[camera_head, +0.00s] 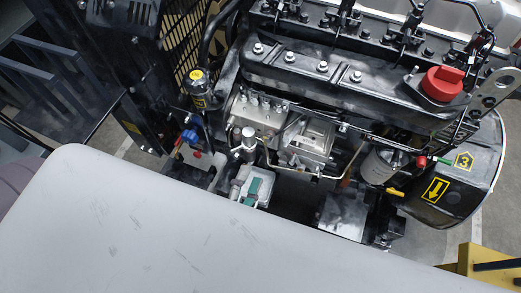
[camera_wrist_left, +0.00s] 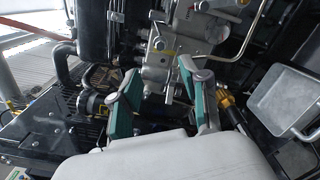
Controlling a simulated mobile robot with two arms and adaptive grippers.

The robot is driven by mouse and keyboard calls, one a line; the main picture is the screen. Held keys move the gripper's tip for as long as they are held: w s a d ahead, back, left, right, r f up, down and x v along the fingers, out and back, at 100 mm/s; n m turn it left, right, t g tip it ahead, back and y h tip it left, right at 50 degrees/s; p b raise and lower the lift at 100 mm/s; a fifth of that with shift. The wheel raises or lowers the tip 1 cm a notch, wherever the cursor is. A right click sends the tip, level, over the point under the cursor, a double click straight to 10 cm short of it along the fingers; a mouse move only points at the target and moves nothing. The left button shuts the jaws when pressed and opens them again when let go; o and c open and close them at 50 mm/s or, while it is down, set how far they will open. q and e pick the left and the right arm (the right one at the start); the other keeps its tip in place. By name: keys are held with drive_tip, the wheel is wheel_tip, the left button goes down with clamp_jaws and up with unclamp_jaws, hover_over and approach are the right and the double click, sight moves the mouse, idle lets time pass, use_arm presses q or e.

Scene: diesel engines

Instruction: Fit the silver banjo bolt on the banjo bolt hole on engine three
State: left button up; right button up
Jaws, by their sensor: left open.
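Engine three (camera_head: 335,75), marked with a yellow "3" label (camera_head: 463,161), fills the upper right of the head view. My left gripper (camera_head: 250,187) is by the lower side of the engine, below a silver cylindrical fitting (camera_head: 248,138). In the left wrist view my left gripper (camera_wrist_left: 158,95) is open, its two green-padded fingers apart with nothing between them. The silver engine block part (camera_wrist_left: 180,48) with fittings and pipes lies beyond the fingertips. I cannot make out the silver banjo bolt or its hole for certain. My right gripper is not in view.
A grey metal tray (camera_wrist_left: 285,100) stands at the right in the left wrist view. A red cap (camera_head: 442,83) tops the engine. Thin pipes, hoses and a filter (camera_head: 380,165) crowd the near side. A yellow block (camera_head: 490,265) is at the lower right.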

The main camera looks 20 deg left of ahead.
sight(268, 141)
use_arm(q)
drive_tip(key=shift+w+d+p, duration=0.15)
drive_tip(key=shift+w+p, duration=0.1)
drive_tip(key=shift+w, duration=2.2)
drive_tip(key=shift+w+d+p, duration=0.1)
drive_tip(key=shift+w+p, duration=0.1)
drive_tip(key=shift+w, duration=2.2)
clamp_jaws()
